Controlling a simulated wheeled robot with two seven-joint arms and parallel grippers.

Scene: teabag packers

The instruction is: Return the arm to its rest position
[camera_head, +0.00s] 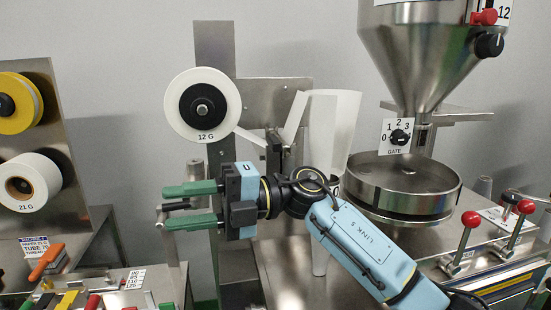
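My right arm (365,245), blue with "LINK 5" on it, comes in from the lower right and reaches left across the middle of the view. My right gripper (168,207) points left, with its two green fingers apart, one above the other. A small dark bar and a grey post show at the gap; I cannot tell how far behind the fingers they are. Nothing is clearly held. My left arm and gripper are not in view.
Behind the gripper stands a steel machine with a white "12 G" roll (202,104) and a white paper tube (332,130). A steel hopper (420,50) stands over a round drum (402,184) at right. Red-knobbed levers (470,219) stand at lower right. Yellow (15,103) and white (30,182) rolls are left.

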